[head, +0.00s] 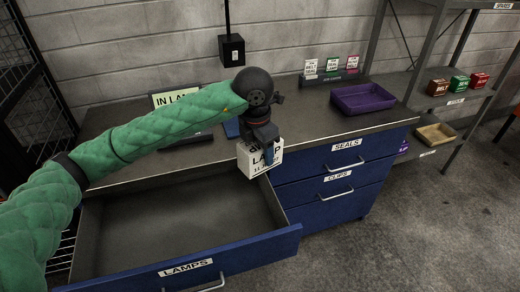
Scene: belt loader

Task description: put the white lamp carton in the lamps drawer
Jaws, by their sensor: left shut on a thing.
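The white lamp carton (248,163), marked LAMP, is held by my left gripper (266,150) above the right side of the open lamps drawer. The gripper is shut on it from above and covers part of its top. The lamps drawer (120,225) is pulled far out and its visible inside is empty. Its blue front carries a LAMPS label and a handle. My left arm, in a green sleeve, reaches over the drawer's left and back part. My right gripper is not in view.
Blue drawers labelled SEALS (345,157) and CLIPS (335,185) are closed at the right. A purple tray (362,97) and a card stand (332,76) are on the grey worktop (310,115). A shelf rack (440,110) with small boxes stands further right.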

